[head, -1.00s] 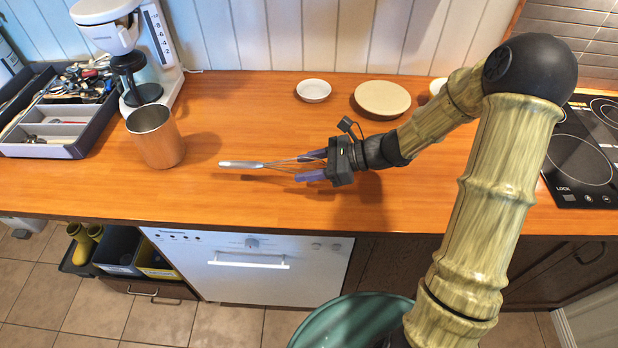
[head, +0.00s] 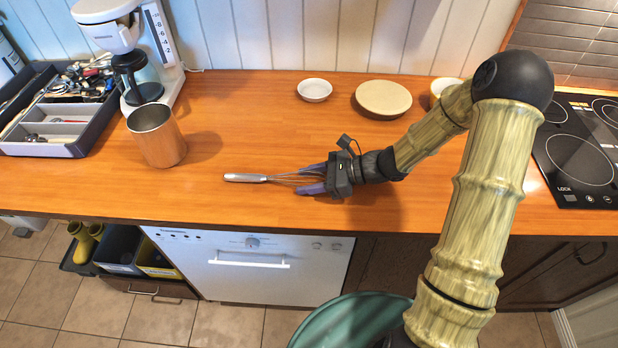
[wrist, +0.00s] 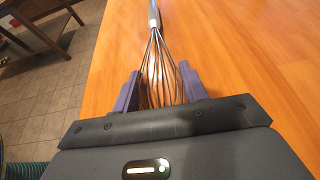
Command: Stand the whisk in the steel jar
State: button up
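The steel jar (head: 157,137) stands upright and open on the counter at the left. The whisk (head: 246,178) lies about level, with its metal handle pointing left toward the jar. My gripper (head: 312,179) has its purple fingers on either side of the whisk's wire loops. In the wrist view, the whisk (wrist: 155,45) runs away from me and its wires spread between my gripper's fingers (wrist: 160,85). The whisk is low, at or just above the counter.
A utensil tray (head: 85,140) and a coffee maker (head: 140,60) are at the left. A small white bowl (head: 314,90), a beige plate (head: 383,99) and another bowl (head: 438,88) sit at the back. A cooktop (head: 580,165) is at the right. The counter between whisk and jar is clear.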

jog(key=o, duration=0.4)
jog(key=v, duration=1.7)
jog(key=shift+w+d+r+b, duration=0.15)
jog(key=shift+d+b, duration=0.1)
jog(key=shift+b, duration=0.1)
